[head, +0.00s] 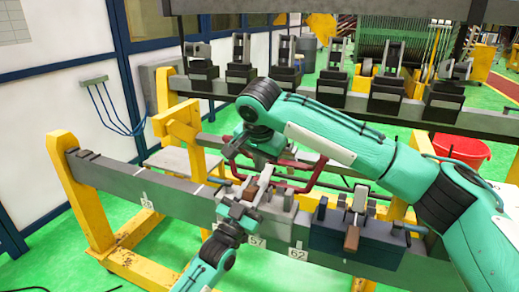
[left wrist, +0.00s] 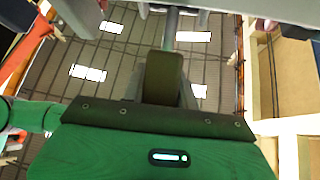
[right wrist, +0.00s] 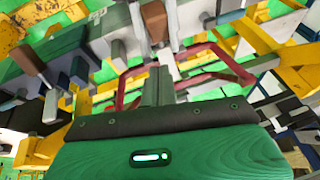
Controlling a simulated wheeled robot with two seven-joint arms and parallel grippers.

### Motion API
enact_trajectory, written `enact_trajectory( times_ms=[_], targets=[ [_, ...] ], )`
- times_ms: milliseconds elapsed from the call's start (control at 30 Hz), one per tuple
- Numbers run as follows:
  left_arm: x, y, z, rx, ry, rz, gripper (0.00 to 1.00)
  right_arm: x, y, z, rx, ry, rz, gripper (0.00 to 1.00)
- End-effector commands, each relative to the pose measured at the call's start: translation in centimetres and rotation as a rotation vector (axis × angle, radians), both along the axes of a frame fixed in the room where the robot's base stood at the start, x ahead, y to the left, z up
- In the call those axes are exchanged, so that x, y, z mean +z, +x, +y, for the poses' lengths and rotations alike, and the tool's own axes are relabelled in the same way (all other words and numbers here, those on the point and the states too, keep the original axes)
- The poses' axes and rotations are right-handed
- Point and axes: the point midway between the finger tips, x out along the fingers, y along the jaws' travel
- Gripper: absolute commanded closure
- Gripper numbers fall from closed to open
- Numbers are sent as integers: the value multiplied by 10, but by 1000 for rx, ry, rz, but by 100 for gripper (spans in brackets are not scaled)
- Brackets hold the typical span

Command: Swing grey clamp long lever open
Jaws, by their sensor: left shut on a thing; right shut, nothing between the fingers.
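The grey clamp (head: 279,213) sits on the long grey beam, near the label 57. A pale lever (head: 264,184) stands up from it at a tilt. My left gripper (head: 240,208) comes in from below and is at the clamp's left side, shut on a part that looks like the long lever; the contact is partly hidden. In the left wrist view its dark finger block (left wrist: 165,78) points up towards the ceiling. My right gripper (head: 264,158) is shut and empty above the clamp, close to the red bent handle (head: 300,187). In the right wrist view its fingers (right wrist: 157,85) are together.
A dark blue-grey clamp (head: 340,246) with a brown lever sits right of the grey clamp on the beam (head: 120,180). A rear beam carries several black clamps (head: 285,68). A red bucket (head: 463,150) stands at right. Yellow stands (head: 88,205) hold the front beam.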

Motion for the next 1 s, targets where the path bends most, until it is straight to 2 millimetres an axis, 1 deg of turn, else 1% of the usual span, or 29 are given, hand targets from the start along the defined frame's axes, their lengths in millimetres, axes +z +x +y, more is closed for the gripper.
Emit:
enact_trajectory(
  times_ms=[33,67,200,300,500,833,1000],
  targets=[
    [-2,0,0,0,2,4,100,-10,4,0,-1,-2,2,100],
    [-2,0,0,0,2,4,100,-15,6,0,-1,-2,1,100],
    [-2,0,0,0,2,4,100,-34,-1,7,2,-1,0,100],
    [-2,0,0,0,2,4,100,-44,-4,10,3,-1,0,100],
    [-2,0,0,0,2,4,100,-51,-7,13,1,1,0,100],
    [-2,0,0,0,2,4,100,-52,-8,13,2,1,1,100],
    [-2,0,0,0,2,4,100,-61,-12,16,2,0,5,100]
  ],
)
